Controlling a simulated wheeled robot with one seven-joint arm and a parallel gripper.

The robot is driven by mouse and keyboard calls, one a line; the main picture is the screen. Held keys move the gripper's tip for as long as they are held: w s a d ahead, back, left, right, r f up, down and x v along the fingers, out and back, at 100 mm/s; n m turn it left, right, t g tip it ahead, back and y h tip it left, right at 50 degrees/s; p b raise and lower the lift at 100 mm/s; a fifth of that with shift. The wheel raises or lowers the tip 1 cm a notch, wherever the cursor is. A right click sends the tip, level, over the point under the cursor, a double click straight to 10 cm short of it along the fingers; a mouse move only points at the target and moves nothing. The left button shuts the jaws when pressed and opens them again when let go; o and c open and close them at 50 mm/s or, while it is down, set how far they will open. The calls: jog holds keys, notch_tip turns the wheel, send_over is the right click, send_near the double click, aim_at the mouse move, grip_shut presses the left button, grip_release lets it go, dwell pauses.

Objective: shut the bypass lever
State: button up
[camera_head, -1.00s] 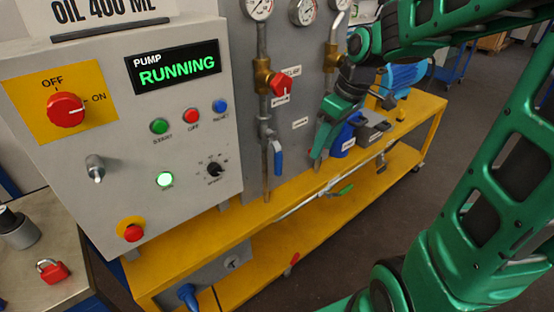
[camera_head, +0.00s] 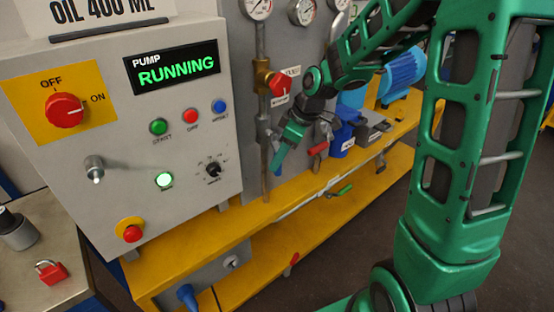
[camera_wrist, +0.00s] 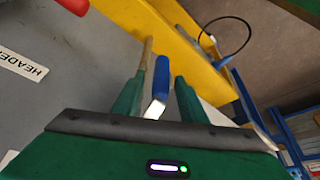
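A blue-handled lever (camera_wrist: 161,76) shows in the wrist view between the two fingers of my gripper (camera_wrist: 158,92), with visible gaps on both sides. The gripper is open. A red-handled lever (camera_head: 318,149) stands just right of my gripper. A green-handled lever (camera_head: 344,189) sits lower, on a pipe along the bench front. I cannot read a tag that says which lever is the bypass.
The control panel (camera_head: 125,200) at the left shows PUMP RUNNING. A red valve knob (camera_head: 279,85) and gauges are above my gripper. The yellow bench (camera_head: 190,255) runs below. A blue pump motor (camera_head: 402,73) is behind my arm. A red padlock (camera_head: 50,271) lies at the left.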

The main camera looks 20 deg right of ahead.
jog(key=shift+w+a+f, duration=0.15)
jog(key=shift+a+f, duration=0.1)
jog(key=shift+f, duration=0.35)
grip_shut()
jog(key=shift+d, duration=0.15)
